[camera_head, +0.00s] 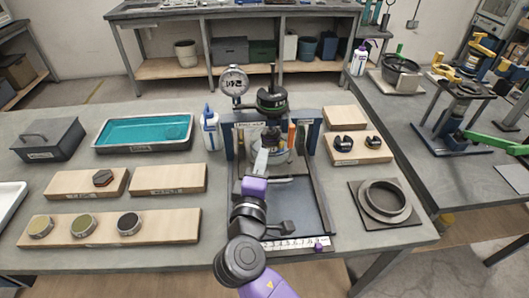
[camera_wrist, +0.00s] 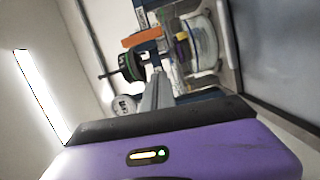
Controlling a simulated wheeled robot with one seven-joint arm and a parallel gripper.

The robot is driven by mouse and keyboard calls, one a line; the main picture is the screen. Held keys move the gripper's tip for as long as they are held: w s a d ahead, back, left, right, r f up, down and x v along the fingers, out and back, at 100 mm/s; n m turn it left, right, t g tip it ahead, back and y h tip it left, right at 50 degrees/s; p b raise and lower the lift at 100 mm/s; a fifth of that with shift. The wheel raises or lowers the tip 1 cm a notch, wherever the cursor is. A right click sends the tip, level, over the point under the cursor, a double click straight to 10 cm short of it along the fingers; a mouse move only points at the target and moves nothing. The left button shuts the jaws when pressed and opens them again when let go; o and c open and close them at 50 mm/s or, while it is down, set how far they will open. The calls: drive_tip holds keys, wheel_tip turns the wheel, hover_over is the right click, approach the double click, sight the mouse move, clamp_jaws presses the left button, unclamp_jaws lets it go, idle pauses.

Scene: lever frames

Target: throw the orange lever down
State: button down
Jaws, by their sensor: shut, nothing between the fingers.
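The orange lever (camera_head: 291,135) stands at the right side of the blue-framed press (camera_head: 228,140) in the head view. In the wrist view the orange lever (camera_wrist: 142,38) shows near the top, beside a dark blue post. My gripper (camera_head: 267,140) reaches into the frame from the front, left of the lever. Its fingers are shut and empty. In the wrist view the fingertips (camera_wrist: 157,72) point toward the middle of the frame and appear apart from the lever. My arm hides part of the frame's middle.
A round gauge (camera_head: 233,82) and a black handwheel (camera_head: 271,100) rise above the press. A white bottle (camera_head: 210,130) stands close on the left. A wooden block with black parts (camera_head: 358,150) and a ring on a plate (camera_head: 384,200) lie right.

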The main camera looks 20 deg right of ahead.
drive_tip(key=b+v, duration=0.1)
drive_tip(key=v, duration=0.4)
drive_tip(key=shift+s+a, duration=0.1)
drive_tip(key=shift+s, duration=0.3)
